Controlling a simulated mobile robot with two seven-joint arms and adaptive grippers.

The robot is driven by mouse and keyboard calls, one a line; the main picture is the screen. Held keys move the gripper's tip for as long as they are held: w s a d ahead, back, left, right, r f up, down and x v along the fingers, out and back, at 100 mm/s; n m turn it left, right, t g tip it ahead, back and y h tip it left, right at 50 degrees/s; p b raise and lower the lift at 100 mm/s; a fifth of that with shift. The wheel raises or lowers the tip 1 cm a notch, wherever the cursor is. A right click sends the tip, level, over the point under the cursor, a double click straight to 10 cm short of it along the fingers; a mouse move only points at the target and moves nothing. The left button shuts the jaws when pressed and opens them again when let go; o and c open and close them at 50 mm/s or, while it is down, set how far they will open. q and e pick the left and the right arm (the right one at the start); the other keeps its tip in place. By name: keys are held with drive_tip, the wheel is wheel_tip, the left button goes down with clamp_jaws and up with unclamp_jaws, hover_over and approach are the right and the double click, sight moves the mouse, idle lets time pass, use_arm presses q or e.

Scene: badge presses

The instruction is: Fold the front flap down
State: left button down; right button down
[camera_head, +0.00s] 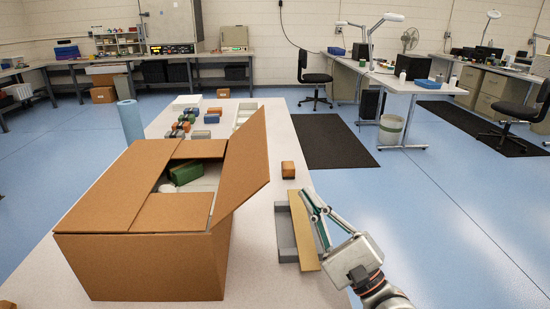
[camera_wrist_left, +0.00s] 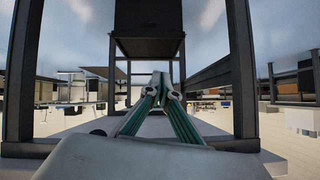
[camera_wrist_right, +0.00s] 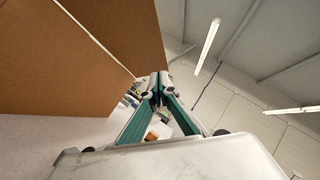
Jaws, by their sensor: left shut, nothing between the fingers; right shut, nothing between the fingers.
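A brown cardboard box (camera_head: 145,268) stands on the white table (camera_head: 262,282). Its near flap (camera_head: 172,211), left flap (camera_head: 112,187) and far flap (camera_head: 200,149) lie folded inward, with an opening between them. Its right flap (camera_head: 243,160) stands up, leaning outward. A green block (camera_head: 187,173) and a whitish object show inside. My right gripper (camera_head: 308,190) is shut and empty, right of the box and apart from it. In the right wrist view, brown cardboard (camera_wrist_right: 70,60) fills the left side beyond its fingertips (camera_wrist_right: 158,85). My left gripper (camera_wrist_left: 161,78) is shut and empty, outside the head view.
A grey tray (camera_head: 285,235) and a tan strip (camera_head: 303,232) lie near my right gripper. A small brown block (camera_head: 288,169) stands behind them. Several coloured blocks (camera_head: 185,125) and a blue roll (camera_head: 130,121) are farther back. Dark frame posts (camera_wrist_left: 242,75) surround the left gripper's view.

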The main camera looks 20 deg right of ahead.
sight(262, 135)
drive_tip(key=p+x, duration=0.1)
drive_tip(key=x, duration=0.3)
drive_tip(key=s+a+r+p+x, duration=0.1)
drive_tip(key=x, duration=0.3)
drive_tip(key=p+x, duration=0.2)
drive_tip(key=x, duration=0.2)
drive_tip(key=shift+s+a+r, duration=0.2)
drive_tip(key=shift+a+r, duration=0.2)
drive_tip(key=shift+r, duration=0.05)
use_arm(q)
drive_tip(key=shift+s+r, duration=0.25)
drive_tip(key=shift+s, duration=0.6)
